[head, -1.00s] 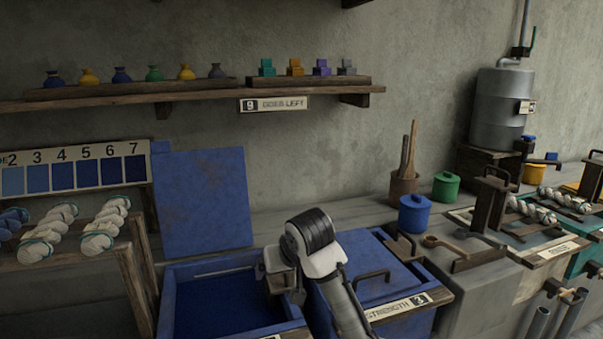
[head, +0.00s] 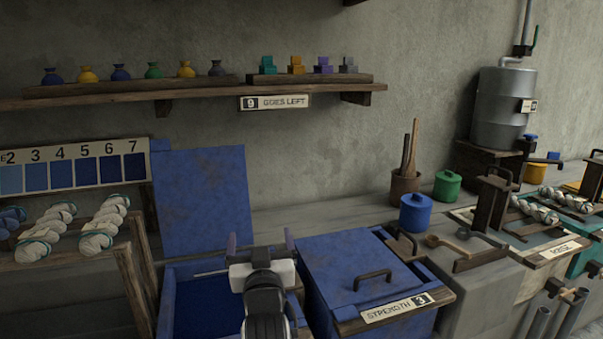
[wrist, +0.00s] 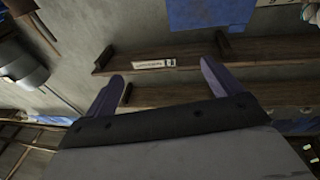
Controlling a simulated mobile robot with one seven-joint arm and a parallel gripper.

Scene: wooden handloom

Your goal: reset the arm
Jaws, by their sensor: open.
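My gripper (head: 261,245) is in the lower middle of the head view, in front of the open blue vat. Its two purple-grey fingers point up and stand apart with nothing between them. In the wrist view my gripper (wrist: 160,82) is also open and empty, with the wall and shelf beyond the fingers. My arm hides part of the open vat (head: 168,300) and its right edge.
The vat's blue lid (head: 203,200) stands upright behind it. A closed blue vat (head: 340,262) with a handle is to the right. A rack of white skeins (head: 100,232) is at left. A shelf (head: 200,92) with small jars runs above.

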